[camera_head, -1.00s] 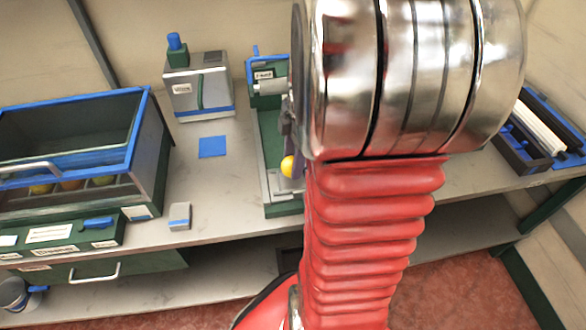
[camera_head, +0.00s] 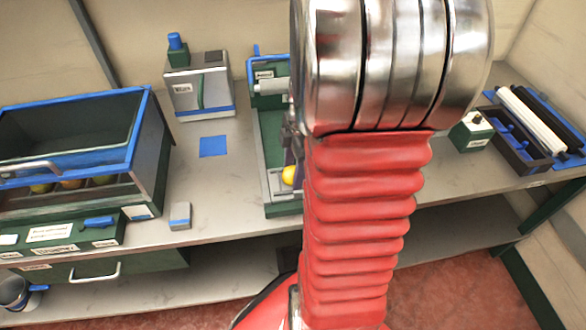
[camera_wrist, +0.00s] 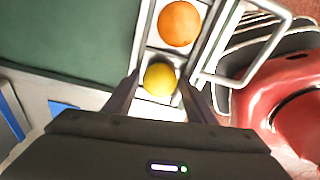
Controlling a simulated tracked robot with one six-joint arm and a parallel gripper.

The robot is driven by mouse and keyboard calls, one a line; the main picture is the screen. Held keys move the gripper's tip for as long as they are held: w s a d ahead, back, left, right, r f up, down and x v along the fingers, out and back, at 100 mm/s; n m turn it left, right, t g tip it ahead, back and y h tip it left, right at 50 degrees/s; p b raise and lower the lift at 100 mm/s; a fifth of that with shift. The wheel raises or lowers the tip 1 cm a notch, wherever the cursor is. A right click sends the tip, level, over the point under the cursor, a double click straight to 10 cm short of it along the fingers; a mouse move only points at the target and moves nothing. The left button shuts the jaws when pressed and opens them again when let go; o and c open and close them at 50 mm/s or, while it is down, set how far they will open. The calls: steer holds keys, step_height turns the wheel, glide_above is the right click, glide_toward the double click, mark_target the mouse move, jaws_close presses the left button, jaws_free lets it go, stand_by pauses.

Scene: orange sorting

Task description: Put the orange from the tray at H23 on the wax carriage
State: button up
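A yellow fruit (camera_wrist: 160,78) lies between the two fingers of my gripper (camera_wrist: 160,76) in the wrist view. A thin light gap shows on each side of it, so the fingers look open around it. It sits over a pale cell of the grey carriage (camera_wrist: 160,112). An orange fruit (camera_wrist: 179,23) lies in the adjoining cell. In the head view the yellow fruit (camera_head: 288,175) shows low at the green machine, partly behind my arm. The carriage (camera_head: 277,183) shows left of it. My arm hides most of the gripper and the orange fruit there.
A fruit tray case (camera_head: 75,220) with a blue-rimmed cover stands left. A dispenser (camera_head: 197,90), a blue mat (camera_head: 213,146) and a small grey block (camera_head: 180,215) stand between. A metal handle (camera_wrist: 250,75) lies near my gripper.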

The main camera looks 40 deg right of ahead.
steer(key=shift+r, duration=0.1)
step_height(320, 180, up, 12)
steer(key=d, duration=0.1)
steer(key=shift+s+d, duration=0.15)
steer(key=shift+s, duration=0.15)
stand_by(0.4)
stand_by(0.6)
steer(key=s+a+r+m+t, duration=0.1)
steer(key=a+m, duration=0.5)
steer(key=a, duration=0.6)
steer(key=s+a+r+m+t+h, duration=0.1)
steer(key=a+m, duration=0.5)
steer(key=a, duration=0.6)
step_height(320, 180, up, 3)
steer(key=s+t, duration=0.1)
steer(key=t, duration=0.2)
steer(key=shift+s+a+m, duration=0.15)
steer(key=shift+a+m, duration=0.25)
steer(key=shift+f, duration=0.1)
